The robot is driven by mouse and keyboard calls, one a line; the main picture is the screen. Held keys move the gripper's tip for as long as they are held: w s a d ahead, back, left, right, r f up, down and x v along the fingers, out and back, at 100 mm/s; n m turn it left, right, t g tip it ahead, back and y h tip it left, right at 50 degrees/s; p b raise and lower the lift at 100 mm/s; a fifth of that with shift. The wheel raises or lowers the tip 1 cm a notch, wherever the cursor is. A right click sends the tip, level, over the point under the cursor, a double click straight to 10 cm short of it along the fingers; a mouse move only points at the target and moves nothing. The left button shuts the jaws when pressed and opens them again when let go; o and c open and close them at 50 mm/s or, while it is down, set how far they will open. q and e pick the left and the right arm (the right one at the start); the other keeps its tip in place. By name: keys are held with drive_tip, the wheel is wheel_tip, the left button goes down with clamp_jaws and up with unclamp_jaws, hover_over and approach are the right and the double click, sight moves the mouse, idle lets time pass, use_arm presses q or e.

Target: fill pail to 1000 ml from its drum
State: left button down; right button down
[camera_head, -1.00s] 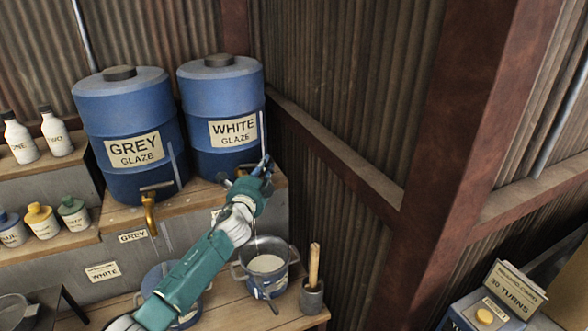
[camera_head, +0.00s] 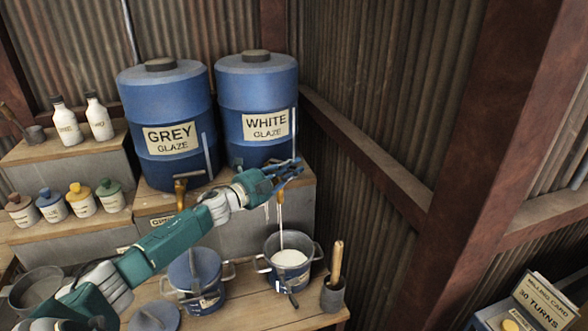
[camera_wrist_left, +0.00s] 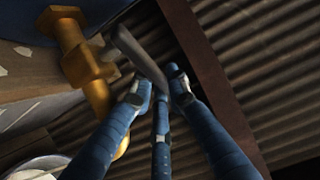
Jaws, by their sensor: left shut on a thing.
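The white glaze drum (camera_head: 257,85) stands at the back on the upper shelf, next to the grey glaze drum (camera_head: 165,95). The drum's brass tap (camera_head: 280,196) also shows in the left wrist view (camera_wrist_left: 85,58). My left gripper (camera_head: 296,168) is shut on the tap's grey lever (camera_wrist_left: 140,58), its blue fingers around the lever's end. A thin white stream (camera_head: 281,228) falls from the tap into the open pail (camera_head: 289,275) below. White glaze (camera_head: 290,258) shows inside the pail; I cannot read its level. My right gripper is not in view.
A lidded blue pail (camera_head: 194,272) stands left of the open one, with a loose lid (camera_head: 154,317) in front. Bottles and jars fill the left shelves. A rusty post (camera_head: 455,130) stands at right.

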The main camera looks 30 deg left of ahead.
use_arm(q)
drive_tip(key=c, duration=1.9)
unclamp_jaws()
drive_tip(key=shift+f, duration=0.1)
drive_tip(key=shift+c, duration=0.2)
drive_tip(key=v, duration=1.2)
drive_tip(key=shift+a, duration=0.1)
